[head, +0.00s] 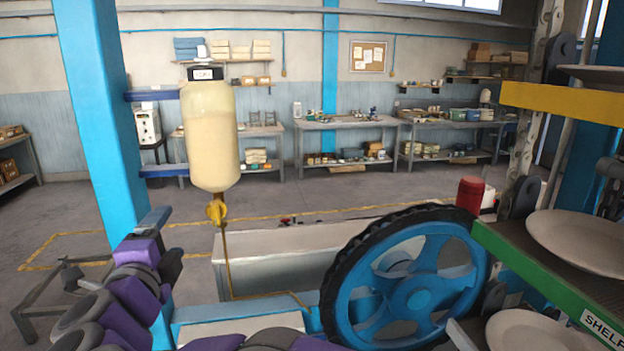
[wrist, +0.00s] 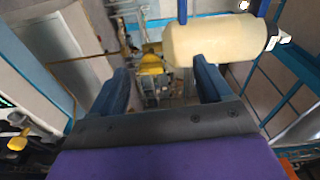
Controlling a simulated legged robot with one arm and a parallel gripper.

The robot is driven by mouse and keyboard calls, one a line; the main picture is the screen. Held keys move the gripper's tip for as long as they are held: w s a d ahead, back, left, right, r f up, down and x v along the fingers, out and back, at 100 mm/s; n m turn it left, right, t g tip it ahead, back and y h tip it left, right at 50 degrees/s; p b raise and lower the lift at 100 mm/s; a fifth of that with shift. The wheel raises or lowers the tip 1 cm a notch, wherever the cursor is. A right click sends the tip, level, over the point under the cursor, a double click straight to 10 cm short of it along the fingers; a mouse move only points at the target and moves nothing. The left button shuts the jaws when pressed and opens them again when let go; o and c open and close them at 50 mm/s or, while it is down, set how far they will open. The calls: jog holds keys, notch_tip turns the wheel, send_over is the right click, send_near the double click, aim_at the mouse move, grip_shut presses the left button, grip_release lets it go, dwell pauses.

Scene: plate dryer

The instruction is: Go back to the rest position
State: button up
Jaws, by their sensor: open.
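My gripper (wrist: 163,84) shows in the wrist view with its two dark blue fingers spread apart and nothing between them. My purple and dark arm is folded across the lower left of the head view; I cannot clearly make out the fingertips there. A cream tank (head: 210,135) hangs on a blue post in the head view, with a yellow valve (head: 215,210) and a thin pipe below it. The tank also lies across the top of the wrist view (wrist: 212,42), beyond the fingers and tilted sideways.
A blue spoked wheel (head: 424,297) with a black rim stands front right. Beside it is a rack with a green-edged shelf (head: 535,270), a yellow-edged shelf (head: 560,102) and pale plates (head: 582,238). The blue post (head: 95,110) rises at left. Open floor lies behind, before the workbenches (head: 345,122).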

jog(key=s+d+f+n+g+y, duration=0.1)
jog(key=s+d+f+n+g, duration=0.25)
jog(key=d+f+n, duration=0.2)
jog(key=s+d+f+n+g+y+b, duration=0.1)
jog(key=s+d+f+n+g, duration=0.1)
jog(key=d+f+n+g, duration=0.4)
jog(key=s+d+f+n+g+y, duration=0.2)
jog(key=s+d+f+n+g, duration=0.1)
jog(key=d+f+n, duration=0.4)
jog(key=s+d+f+m+g+h, duration=0.1)
jog(key=s+d+f+g+h, duration=0.2)
jog(key=s+d, duration=0.7)
jog(key=s+d+f+m+g+h, duration=0.1)
jog(key=s+d+f+g+h, duration=0.2)
jog(key=s+d, duration=0.8)
notch_tip(320, 180, down, 2)
jog(key=shift+s+d+f+g, duration=0.15)
jog(key=shift+d+f+g, duration=0.1)
jog(key=shift+d+g, duration=0.3)
